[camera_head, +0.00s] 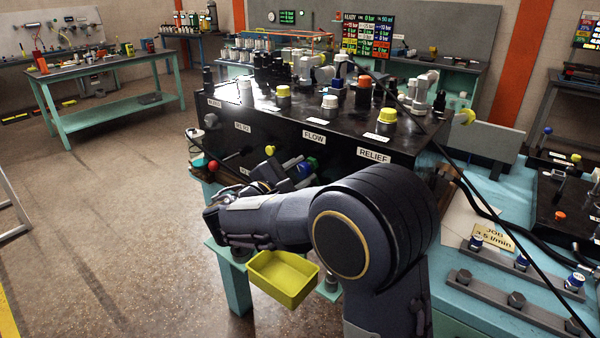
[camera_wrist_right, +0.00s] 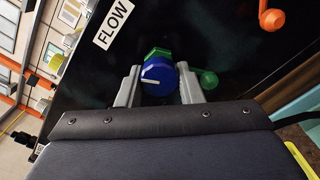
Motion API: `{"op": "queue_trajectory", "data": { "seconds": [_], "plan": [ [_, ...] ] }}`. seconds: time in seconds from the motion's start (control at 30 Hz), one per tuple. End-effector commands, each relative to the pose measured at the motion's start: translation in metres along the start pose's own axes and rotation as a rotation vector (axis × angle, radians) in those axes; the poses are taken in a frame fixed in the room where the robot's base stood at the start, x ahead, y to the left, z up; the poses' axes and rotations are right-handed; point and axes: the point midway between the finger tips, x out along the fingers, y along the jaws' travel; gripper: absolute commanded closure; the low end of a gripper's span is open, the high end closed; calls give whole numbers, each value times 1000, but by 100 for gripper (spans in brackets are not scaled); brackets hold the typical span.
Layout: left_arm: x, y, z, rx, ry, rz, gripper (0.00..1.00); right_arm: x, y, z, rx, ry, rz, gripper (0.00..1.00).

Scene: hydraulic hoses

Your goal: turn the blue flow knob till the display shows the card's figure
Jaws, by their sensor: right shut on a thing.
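The blue flow knob (camera_wrist_right: 157,77) is on the dark front panel below the FLOW label, with a white pointer line on its face. My right gripper (camera_wrist_right: 161,84) is shut on it, one finger on either side. In the head view the blue knob (camera_head: 307,168) shows partly behind my right arm, with the right gripper (camera_head: 299,173) around it. The job card (camera_head: 494,236) lies at the right and reads 3.5 l/min. The display (camera_head: 367,37) stands at the back with coloured fields; its small figures are hard to read. My left gripper is not in view.
A green part (camera_wrist_right: 155,53) sits behind the knob, with a green ball (camera_wrist_right: 208,79) and an orange handle (camera_wrist_right: 271,17) nearby. A yellow tray (camera_head: 283,279) is below my arm. Black hoses cross the right side. The floor at left is clear.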

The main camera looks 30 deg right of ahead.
Motion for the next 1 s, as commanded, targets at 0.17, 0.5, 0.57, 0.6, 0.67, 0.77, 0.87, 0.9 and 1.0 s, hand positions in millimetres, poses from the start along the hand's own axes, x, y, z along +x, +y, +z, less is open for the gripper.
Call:
{"op": "queue_trajectory", "data": {
  "seconds": [0.17,0.5,0.57,0.6,0.67,0.77,0.87,0.9,1.0],
  "plan": [
    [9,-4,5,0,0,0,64,0,-2,-2,63,1,-1,89],
    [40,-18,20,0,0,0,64,0,-3,-4,320,2,-1,89],
    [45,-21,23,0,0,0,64,0,-3,-4,373,1,-1,89],
    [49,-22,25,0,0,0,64,0,-3,-4,406,1,-1,89],
    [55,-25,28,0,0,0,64,0,-3,-4,455,1,-1,89],
    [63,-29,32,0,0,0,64,0,-2,-4,532,0,-2,89],
    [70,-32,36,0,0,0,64,0,-2,-3,602,0,-2,89],
    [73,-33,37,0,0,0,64,0,-2,-3,625,1,-2,89],
    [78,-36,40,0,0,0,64,0,-1,-2,677,1,-2,89]
  ]
}}
